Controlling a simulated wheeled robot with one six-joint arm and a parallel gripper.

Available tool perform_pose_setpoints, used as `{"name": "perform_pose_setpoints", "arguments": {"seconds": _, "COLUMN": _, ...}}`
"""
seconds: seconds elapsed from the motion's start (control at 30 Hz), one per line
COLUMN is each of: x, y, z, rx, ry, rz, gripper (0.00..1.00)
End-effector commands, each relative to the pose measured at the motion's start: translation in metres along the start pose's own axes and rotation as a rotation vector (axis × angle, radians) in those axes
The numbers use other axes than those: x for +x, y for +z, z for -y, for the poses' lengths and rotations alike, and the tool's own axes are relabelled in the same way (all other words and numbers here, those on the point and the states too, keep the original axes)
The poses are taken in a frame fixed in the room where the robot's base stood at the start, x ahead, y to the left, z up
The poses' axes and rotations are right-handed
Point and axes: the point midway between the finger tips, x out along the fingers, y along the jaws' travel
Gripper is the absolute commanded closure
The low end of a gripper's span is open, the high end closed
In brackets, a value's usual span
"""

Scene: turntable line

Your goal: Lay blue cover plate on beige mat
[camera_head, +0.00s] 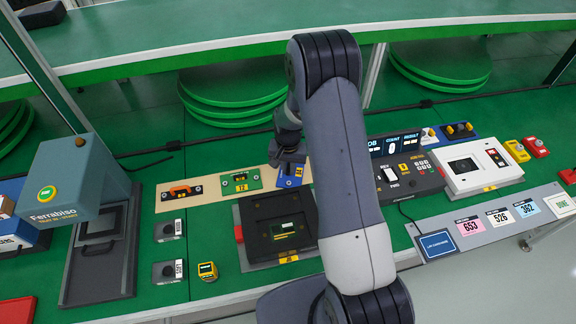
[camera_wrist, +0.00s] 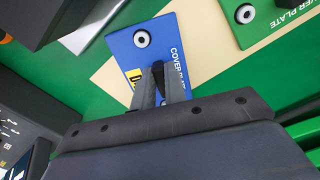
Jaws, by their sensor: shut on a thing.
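The blue cover plate (camera_head: 291,175) is at the right end of the beige mat (camera_head: 212,188), partly hidden by my arm. My gripper (camera_head: 290,156) is above it. In the wrist view my gripper's fingers (camera_wrist: 160,78) are shut on the middle of the blue cover plate (camera_wrist: 142,58), which has a pale round hole and white lettering. The plate overlaps the beige mat (camera_wrist: 201,28) in this view. I cannot tell whether it rests flat on the mat or is held just above it.
A black fixture (camera_head: 246,239) stands in front. A dark control panel (camera_head: 405,176) is to the right.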

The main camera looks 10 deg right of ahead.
Motion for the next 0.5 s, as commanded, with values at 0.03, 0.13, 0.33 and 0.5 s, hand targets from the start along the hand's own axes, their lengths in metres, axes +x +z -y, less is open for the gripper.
{"name": "perform_pose_setpoints", "arguments": {"seconds": 0.03, "x": -0.0007, "y": -0.0005, "z": 0.0002, "rx": 0.0, "ry": -0.001, "rz": -0.002, "gripper": 1.0}}
{"name": "perform_pose_setpoints", "arguments": {"seconds": 0.13, "x": -0.0007, "y": -0.0004, "z": 0.0002, "rx": 0.0, "ry": -0.001, "rz": -0.001, "gripper": 1.0}}
{"name": "perform_pose_setpoints", "arguments": {"seconds": 0.33, "x": 0.0019, "y": -0.0002, "z": 0.0001, "rx": 0.0, "ry": 0.0, "rz": -0.001, "gripper": 0.84}}
{"name": "perform_pose_setpoints", "arguments": {"seconds": 0.5, "x": 0.0018, "y": -0.0001, "z": 0.0001, "rx": 0.0, "ry": 0.0, "rz": 0.0, "gripper": 0.7}}
